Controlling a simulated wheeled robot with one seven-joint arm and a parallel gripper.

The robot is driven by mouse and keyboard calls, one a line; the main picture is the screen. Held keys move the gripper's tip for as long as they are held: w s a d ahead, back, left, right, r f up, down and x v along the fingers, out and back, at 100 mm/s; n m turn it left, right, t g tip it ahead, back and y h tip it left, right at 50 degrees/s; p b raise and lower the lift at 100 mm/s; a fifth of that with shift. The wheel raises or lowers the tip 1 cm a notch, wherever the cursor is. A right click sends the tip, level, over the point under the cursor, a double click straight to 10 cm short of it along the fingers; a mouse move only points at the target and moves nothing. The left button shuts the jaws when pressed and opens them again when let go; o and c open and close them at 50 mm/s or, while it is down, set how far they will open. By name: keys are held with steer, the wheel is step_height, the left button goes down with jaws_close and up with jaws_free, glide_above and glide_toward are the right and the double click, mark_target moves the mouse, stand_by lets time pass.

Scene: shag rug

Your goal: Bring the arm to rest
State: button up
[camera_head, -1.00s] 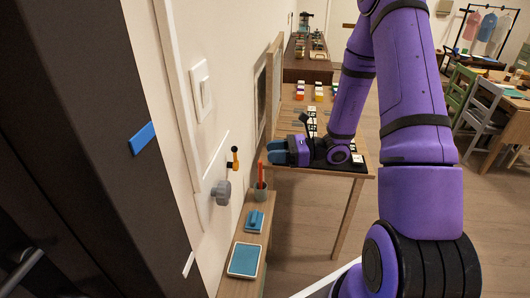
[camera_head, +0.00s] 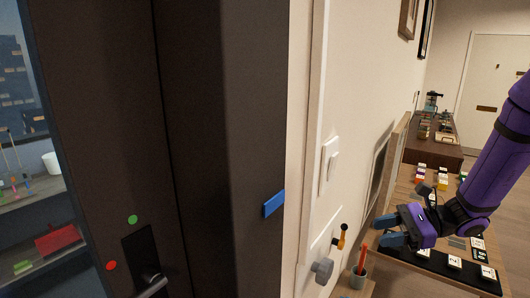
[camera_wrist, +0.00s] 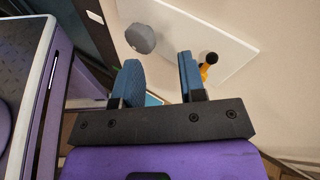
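My gripper (camera_head: 383,232) is at the right of the head view, at the end of my purple arm (camera_head: 490,170). It is in front of the light wall, to the right of a yellow-and-black lever, and appears above or near a wooden table. In the wrist view its two blue fingers (camera_wrist: 160,78) stand apart with a clear gap and nothing between them. The upper part of my arm is cut off by the right edge of the head view.
A grey knob (camera_head: 322,270) and the lever (camera_head: 341,237) stick out from the wall near my gripper. The table (camera_head: 408,185) holds small coloured blocks and cards.

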steer(key=s+d+r+n+t+h, duration=0.2)
steer(key=s+r+n+t+h, duration=0.1)
steer(key=s+r+n+h, duration=1.1)
steer(key=s+r+n, duration=0.2)
steer(key=s+r, duration=0.2)
steer(key=s, duration=0.1)
steer(key=shift+s+r+t+h, duration=0.3)
steer(key=shift+s+r+h, duration=0.05)
steer(key=shift+r+h, duration=0.05)
